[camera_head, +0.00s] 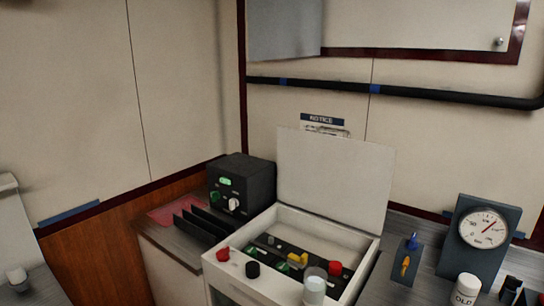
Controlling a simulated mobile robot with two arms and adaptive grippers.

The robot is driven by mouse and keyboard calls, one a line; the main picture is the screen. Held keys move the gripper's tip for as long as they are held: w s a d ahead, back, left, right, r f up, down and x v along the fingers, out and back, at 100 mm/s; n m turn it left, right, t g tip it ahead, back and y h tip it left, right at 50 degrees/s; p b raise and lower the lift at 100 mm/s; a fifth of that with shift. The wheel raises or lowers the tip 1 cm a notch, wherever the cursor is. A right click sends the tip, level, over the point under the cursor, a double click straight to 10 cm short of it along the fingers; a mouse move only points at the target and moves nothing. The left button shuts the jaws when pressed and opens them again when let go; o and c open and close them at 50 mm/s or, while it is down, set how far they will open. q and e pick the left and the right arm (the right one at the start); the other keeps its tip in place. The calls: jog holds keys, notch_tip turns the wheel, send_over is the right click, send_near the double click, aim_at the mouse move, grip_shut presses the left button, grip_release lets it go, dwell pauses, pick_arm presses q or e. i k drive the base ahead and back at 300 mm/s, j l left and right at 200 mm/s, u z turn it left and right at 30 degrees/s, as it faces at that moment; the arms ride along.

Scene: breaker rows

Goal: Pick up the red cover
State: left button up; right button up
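Two small red pieces show, and I cannot tell for sure which is the red cover. One rounded red piece (222,254) sits on the front left rim of the open white box (240,270). Another red piece (335,268) stands inside the box at the right end of the breaker row. A black round cap (252,269) is on the front rim, right of the first red piece. A yellow piece (298,259) and green pieces (281,267) are in the row between. Neither of my grippers is in view.
The box's lid (333,180) stands open at the back. A pale cylinder (314,284) stands at the front. A black device (241,185) and dark rack (202,222) are at left. A gauge (482,228), an orange-and-blue switch (406,264) and a labelled jar (465,290) are at right.

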aim_at(335, 266)
jog(key=i+l+z, duration=0.15)
jog(key=z, duration=0.3)
jog(key=i+l+z, duration=0.15)
jog(key=z, duration=0.25)
jog(key=i+z, duration=0.2)
jog(key=z, duration=0.25)
